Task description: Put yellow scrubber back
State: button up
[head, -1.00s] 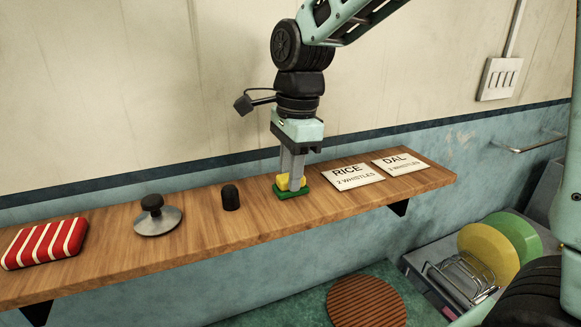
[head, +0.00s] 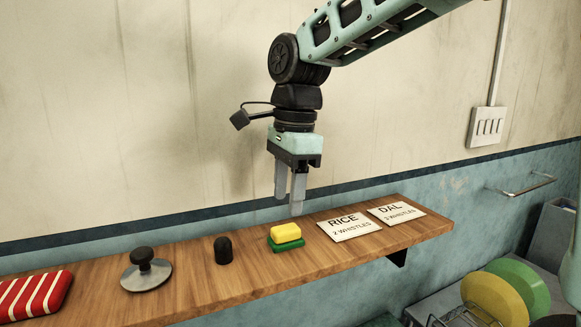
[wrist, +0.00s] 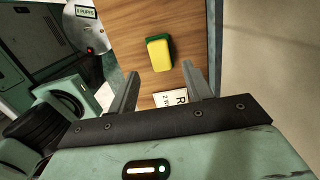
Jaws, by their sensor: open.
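The yellow scrubber (head: 286,232) rests on a green base (head: 288,246) on the wooden shelf, between a small black cylinder and the RICE card. In the wrist view the yellow scrubber (wrist: 158,54) lies beyond my fingertips with green along its edge. My gripper (head: 290,205) is open and empty, above the shelf and just over the scrubber, apart from it. In the wrist view my gripper's two fingers (wrist: 161,78) stand apart with nothing between them but shelf and part of a card.
On the wooden shelf (head: 190,290) stand a black cylinder (head: 223,250), a metal lid with a black knob (head: 146,271) and a red striped cloth (head: 35,295). The RICE card (head: 348,226) and DAL card (head: 396,212) lie right. Plates (head: 497,296) stand lower right.

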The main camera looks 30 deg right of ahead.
aim_at(291, 226)
notch_tip(291, 226, up, 6)
jog(key=shift+d+b, duration=0.3)
jog(key=shift+b, duration=0.05)
jog(key=s+a+f+n, duration=0.1)
jog(key=f+n, duration=0.1)
jog(key=s+a+f+n, duration=0.2)
jog(key=n, duration=0.1)
jog(key=s+a+f+n, duration=0.1)
jog(key=a+f+n, duration=0.1)
jog(key=shift+s+a+f, duration=0.1)
jog(key=shift+s+f, duration=0.25)
jog(key=shift+s, duration=0.05)
jog(key=s+a+f+n, duration=0.3)
jog(key=s+f+n, duration=1.1)
jog(key=n, duration=0.5)
jog(key=shift+s+f, duration=0.4)
jog(key=shift+s, duration=0.7)
notch_tip(291, 226, down, 8)
jog(key=b, duration=0.7)
jog(key=shift+r+b, duration=0.15)
jog(key=shift+b, duration=0.15)
jog(key=shift+d, duration=0.1)
